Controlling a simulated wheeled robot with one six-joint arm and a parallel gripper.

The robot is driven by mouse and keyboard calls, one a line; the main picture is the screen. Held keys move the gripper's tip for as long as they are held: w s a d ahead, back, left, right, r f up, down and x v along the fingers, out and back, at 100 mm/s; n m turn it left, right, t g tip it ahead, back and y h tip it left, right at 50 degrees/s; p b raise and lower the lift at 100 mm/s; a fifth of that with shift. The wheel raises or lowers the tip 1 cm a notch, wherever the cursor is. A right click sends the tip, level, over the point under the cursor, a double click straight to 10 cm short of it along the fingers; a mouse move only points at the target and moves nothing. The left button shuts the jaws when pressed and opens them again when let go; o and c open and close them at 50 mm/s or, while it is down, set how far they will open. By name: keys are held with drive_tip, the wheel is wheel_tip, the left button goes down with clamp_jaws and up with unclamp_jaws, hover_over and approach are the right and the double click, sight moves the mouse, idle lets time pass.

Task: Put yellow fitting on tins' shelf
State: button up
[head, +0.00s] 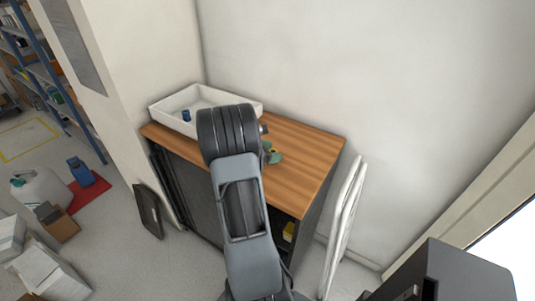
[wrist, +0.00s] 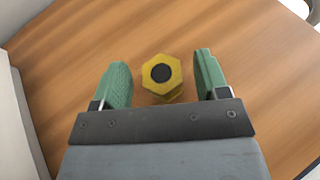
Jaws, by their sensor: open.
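The yellow fitting (wrist: 161,72) stands on the wooden top in the wrist view, a hex piece with a dark round centre. My gripper (wrist: 161,62) is open, with one green finger on each side of the fitting and a visible gap to both. In the head view my gripper (head: 272,155) is low over the cabinet's wooden top (head: 310,145), partly hidden by my arm. A blue shelf rack (head: 50,85) stands at the far left in the head view; its small items are too small to identify as tins.
A white tray (head: 165,116) with a blue item (head: 186,116) sits on the cabinet's back left. A yellow item (head: 289,230) shows inside the cabinet's open side. White panels (head: 344,215) lean at the right. Boxes (head: 55,222) and a white canister (head: 38,190) stand on the left floor.

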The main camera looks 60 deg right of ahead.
drive_tip(key=shift+s+d+f, duration=0.15)
drive_tip(key=shift+d, duration=0.15)
drive_tip(key=c, duration=1.1)
drive_tip(key=shift+c, duration=0.2)
